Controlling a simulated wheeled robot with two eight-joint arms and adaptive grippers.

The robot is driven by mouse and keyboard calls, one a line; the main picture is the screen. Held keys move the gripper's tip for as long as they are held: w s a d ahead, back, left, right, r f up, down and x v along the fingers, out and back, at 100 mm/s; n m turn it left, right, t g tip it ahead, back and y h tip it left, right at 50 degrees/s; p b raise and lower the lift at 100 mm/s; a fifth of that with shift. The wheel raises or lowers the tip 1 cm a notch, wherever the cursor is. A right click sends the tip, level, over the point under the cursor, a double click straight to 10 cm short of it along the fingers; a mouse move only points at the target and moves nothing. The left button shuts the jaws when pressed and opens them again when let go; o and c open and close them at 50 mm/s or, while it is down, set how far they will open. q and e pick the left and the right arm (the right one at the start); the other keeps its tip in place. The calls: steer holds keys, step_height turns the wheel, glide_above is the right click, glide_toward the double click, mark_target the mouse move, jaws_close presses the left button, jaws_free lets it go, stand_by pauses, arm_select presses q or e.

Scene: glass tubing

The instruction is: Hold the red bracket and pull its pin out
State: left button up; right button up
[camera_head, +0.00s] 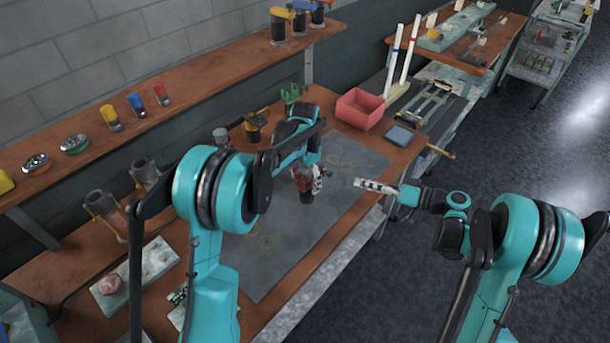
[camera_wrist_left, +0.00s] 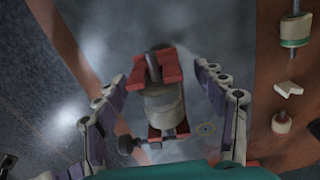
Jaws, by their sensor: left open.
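The red bracket (camera_wrist_left: 172,68) is in the left wrist view, between the two fingers of my left gripper (camera_wrist_left: 163,76). A grey rod (camera_wrist_left: 153,68) and a pale cylinder (camera_wrist_left: 163,105) sit in it. A dark knob (camera_wrist_left: 126,144) on a short stem sticks out at its lower left; I cannot tell which part is the pin. The fingers are spread, with gaps on both sides. In the head view the bracket (camera_head: 302,181) is small and partly hidden by my left gripper (camera_head: 314,178).
The grey mat (camera_head: 285,255) on the wooden bench is mostly clear. A red bin (camera_head: 360,110) and a blue-grey block (camera_head: 399,136) stand at the far end. A pale board (camera_head: 148,268) lies at the near left. A shelf (camera_head: 180,85) with cups runs along the wall.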

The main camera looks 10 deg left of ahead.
arm_select(q)
step_height(320, 180, down, 6)
steer(key=shift+r, duration=0.1)
steer(key=c, duration=1.6)
arm_select(e)
steer(key=shift+w+a, duration=0.15)
steer(key=shift+a, duration=0.05)
jaws_close()
steer(key=w+a+r+n+g+h, duration=0.2)
steer(key=w+a+n+g+h, duration=0.1)
steer(key=a+h, duration=0.25)
steer(key=s+a+r+n+h, duration=0.1)
steer(key=a+r+n+h, duration=0.2)
steer(key=r, duration=0.6)
steer(key=h, duration=0.2)
steer(key=shift+h, duration=0.35)
steer(key=shift+f, duration=0.1)
